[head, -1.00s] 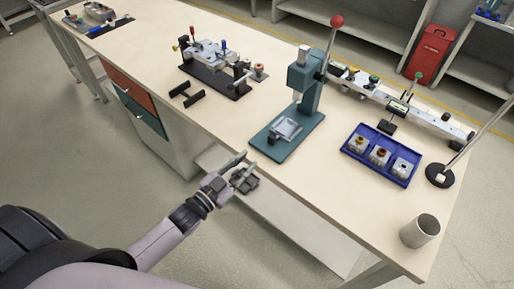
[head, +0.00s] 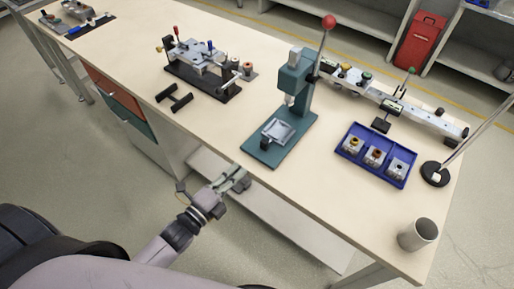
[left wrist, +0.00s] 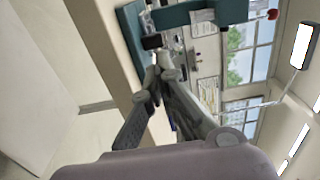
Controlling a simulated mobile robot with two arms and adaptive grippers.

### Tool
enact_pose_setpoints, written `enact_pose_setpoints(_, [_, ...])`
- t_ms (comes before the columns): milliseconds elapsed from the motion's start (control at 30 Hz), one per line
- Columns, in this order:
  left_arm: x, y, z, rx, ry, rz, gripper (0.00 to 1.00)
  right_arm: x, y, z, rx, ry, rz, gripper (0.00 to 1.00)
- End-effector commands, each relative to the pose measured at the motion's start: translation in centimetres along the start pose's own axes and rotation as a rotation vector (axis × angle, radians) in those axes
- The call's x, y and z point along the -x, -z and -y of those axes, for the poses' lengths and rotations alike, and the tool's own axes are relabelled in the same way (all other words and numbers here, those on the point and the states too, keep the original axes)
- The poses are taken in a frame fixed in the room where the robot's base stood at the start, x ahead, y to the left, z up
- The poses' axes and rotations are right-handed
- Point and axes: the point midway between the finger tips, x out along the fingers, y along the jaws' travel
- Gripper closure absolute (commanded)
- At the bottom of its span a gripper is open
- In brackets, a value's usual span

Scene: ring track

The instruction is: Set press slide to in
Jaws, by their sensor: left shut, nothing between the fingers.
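The teal press (head: 297,80) stands on the workbench, with a red ball on its lever. Its slide, a grey metal plate (head: 279,131) with a dark knob at its front end, lies on the teal base, forward of the column. My left gripper (head: 241,175) is shut and empty, just off the bench's front edge, to the left of and nearer than the press base, apart from it. In the left wrist view my shut fingertips (left wrist: 157,76) point toward the press base (left wrist: 131,24) and a dark knob (left wrist: 151,42). My right gripper is not in view.
A blue tray (head: 346,153) with small parts lies right of the press. A fixture (head: 205,83) and a black bracket (head: 173,98) lie to the left. A grey cup (head: 418,235) and a round-based stand (head: 434,174) are at the right.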

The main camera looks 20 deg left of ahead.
Motion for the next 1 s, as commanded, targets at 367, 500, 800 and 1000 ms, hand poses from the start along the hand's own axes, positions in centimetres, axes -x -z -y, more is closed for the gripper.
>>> enact_pose_setpoints(367, [-7.7,0.0,0.3,0.002,0.001,0.000,1.00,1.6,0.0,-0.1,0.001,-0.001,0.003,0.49])
enact_pose_setpoints(500, [-9.1,0.0,0.1,0.003,0.000,0.000,1.00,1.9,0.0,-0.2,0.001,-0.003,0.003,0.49])
enact_pose_setpoints(800, [-9.7,0.0,0.0,0.003,-0.001,0.000,1.00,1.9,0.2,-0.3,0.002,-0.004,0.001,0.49])
enact_pose_setpoints(1000, [-10.1,0.0,-0.1,0.003,0.001,0.000,1.00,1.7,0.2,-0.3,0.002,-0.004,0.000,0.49])
